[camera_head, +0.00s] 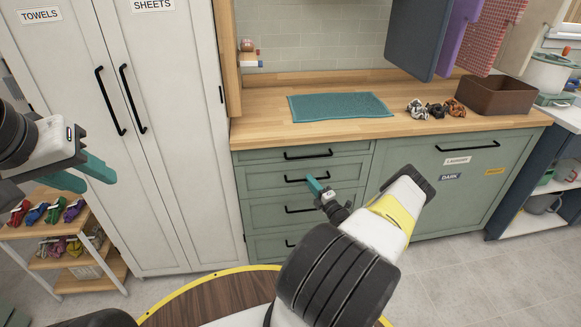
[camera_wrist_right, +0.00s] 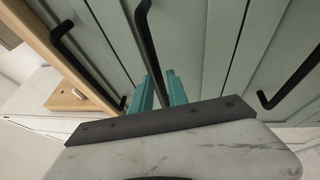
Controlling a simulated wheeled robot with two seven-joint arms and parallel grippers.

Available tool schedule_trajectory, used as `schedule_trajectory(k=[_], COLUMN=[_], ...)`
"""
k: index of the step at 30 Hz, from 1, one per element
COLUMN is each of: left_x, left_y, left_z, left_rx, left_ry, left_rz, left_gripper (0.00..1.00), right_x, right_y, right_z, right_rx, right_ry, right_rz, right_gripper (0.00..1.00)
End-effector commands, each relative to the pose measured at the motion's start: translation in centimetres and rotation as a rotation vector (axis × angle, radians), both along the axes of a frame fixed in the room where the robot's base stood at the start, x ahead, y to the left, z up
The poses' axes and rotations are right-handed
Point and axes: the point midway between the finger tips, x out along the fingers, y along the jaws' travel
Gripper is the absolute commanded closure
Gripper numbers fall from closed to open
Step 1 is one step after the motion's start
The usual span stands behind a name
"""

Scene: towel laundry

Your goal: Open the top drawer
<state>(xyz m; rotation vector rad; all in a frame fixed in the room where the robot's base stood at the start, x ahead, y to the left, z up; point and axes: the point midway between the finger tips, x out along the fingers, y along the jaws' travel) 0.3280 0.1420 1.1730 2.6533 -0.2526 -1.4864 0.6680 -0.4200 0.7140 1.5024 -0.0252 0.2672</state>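The green drawer unit (camera_head: 262,191) stands under the counter, its drawers stacked and looking shut. The top drawer (camera_head: 345,149) has a black handle (camera_head: 308,155); it also shows at left in the wrist view (camera_wrist_right: 80,65). My right gripper (camera_head: 314,186) is at the right end of the second drawer's handle (camera_head: 300,179), below the top one. In the right wrist view, this handle (camera_wrist_right: 150,50) runs between the two teal fingers, which are close together. I cannot tell whether they press on it. My left gripper (camera_head: 82,174) is open and empty, in front of the white cabinet.
A teal towel (camera_head: 340,106), scrunchies (camera_head: 436,109) and a brown basket (camera_head: 496,96) lie on the wooden counter (camera_head: 262,128). A laundry front (camera_head: 440,195) is right of the drawers, the white cabinet (camera_head: 165,190) left. A small shelf (camera_head: 70,232) stands lower left.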

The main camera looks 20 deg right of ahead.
Motion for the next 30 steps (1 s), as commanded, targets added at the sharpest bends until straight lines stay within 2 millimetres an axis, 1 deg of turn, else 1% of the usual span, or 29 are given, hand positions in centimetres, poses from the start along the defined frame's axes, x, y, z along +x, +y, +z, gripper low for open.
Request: schedule_trajectory(k=[1,5,13,14,16,17,30], left_x=[0.0,0.0,0.0,0.0,0.0,0.0,0.0], left_y=[0.0,0.0,0.0,0.0,0.0,0.0,0.0], left_z=[0.0,0.0,0.0,0.0,0.0,0.0,0.0], left_rx=[0.0,0.0,0.0,0.0,0.0,0.0,0.0], left_ry=[0.0,0.0,0.0,0.0,0.0,0.0,0.0], left_rz=[0.0,0.0,0.0,0.0,0.0,0.0,0.0], left_gripper=[0.64,0.64,0.64,0.64,0.64,0.64,0.64], right_x=[0.6,1.4,1.57,1.57,1.56,1.56,1.53], right_y=[0.15,0.27,0.29,0.29,0.29,0.29,0.28], right_z=[0.11,0.24,0.27,0.28,0.28,0.28,0.24], right_rx=[-0.001,0.0,0.0,0.0,0.0,0.0,-0.001], right_ry=[-0.001,0.001,0.001,0.001,0.001,0.001,0.002], right_rz=[0.001,0.001,0.001,0.001,0.001,0.001,0.001], right_gripper=[0.8,0.8,0.8,0.84,0.98,1.0,1.0])
